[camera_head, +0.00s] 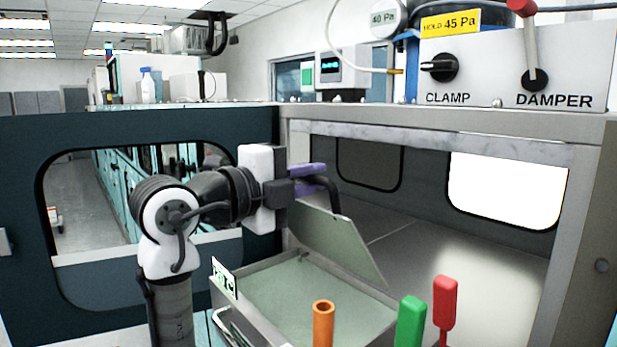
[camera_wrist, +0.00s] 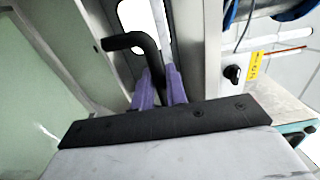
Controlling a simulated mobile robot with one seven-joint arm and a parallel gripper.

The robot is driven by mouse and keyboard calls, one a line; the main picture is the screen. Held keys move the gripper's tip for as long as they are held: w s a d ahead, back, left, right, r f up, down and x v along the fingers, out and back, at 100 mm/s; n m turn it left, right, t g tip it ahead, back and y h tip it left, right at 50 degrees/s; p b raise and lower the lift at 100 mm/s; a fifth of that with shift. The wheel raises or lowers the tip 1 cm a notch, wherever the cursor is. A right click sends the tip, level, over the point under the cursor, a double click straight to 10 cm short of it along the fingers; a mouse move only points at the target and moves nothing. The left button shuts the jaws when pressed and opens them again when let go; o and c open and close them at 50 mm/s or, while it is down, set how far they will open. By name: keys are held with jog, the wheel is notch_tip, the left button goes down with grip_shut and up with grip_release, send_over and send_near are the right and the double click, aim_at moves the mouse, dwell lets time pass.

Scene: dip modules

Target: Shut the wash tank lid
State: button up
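The wash tank (camera_head: 237,281) is an open metal box in the lower middle of the head view, with a pale green inside. Its lid (camera_head: 340,243) is a flat grey-green panel, raised and steeply tilted above the tank's far side. The lid's black bent handle (camera_head: 332,190) is at its upper edge; it also shows in the wrist view (camera_wrist: 128,40). My gripper (camera_head: 318,177) has purple fingers, which close around the handle from both sides. In the wrist view the fingers (camera_wrist: 159,80) stand close together with the handle between them. The exact contact is partly hidden.
Orange (camera_head: 323,312), green (camera_head: 410,318) and red (camera_head: 446,300) upright handles stand in front of and right of the tank. A metal frame post and a dark window panel (camera_head: 140,135) border the space. The bench (camera_head: 440,255) right of the lid looks clear.

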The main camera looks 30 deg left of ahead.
grip_shut()
jog(key=shift+f, duration=0.1)
jog(key=s+a+f+t+b, duration=0.1)
jog(key=s+f+b, duration=0.2)
jog(key=b, duration=0.4)
jog(key=s+a+f+t+h+b, duration=0.1)
jog(key=s+f+t+b, duration=0.1)
jog(key=b, duration=0.5)
jog(key=s+a+f+t+h+b, duration=0.1)
jog(key=s+f+t+b, duration=0.1)
jog(key=s+f+b, duration=0.2)
jog(key=shift+s+a+f+b, duration=0.1)
jog(key=shift+a+f+b, duration=0.1)
jog(key=shift+f+b, duration=0.45)
jog(key=shift+a+f+b, duration=0.2)
jog(key=shift+f+b, duration=0.2)
jog(key=shift+b, duration=0.4)
jog(key=shift+s+a+f+b, duration=0.1)
jog(key=shift+s+f+b, duration=0.1)
jog(key=shift+f+b, duration=0.25)
jog(key=shift+s+a+f+b, duration=0.1)
jog(key=shift+s+f+b, duration=0.05)
jog(key=shift+f+b, duration=0.3)
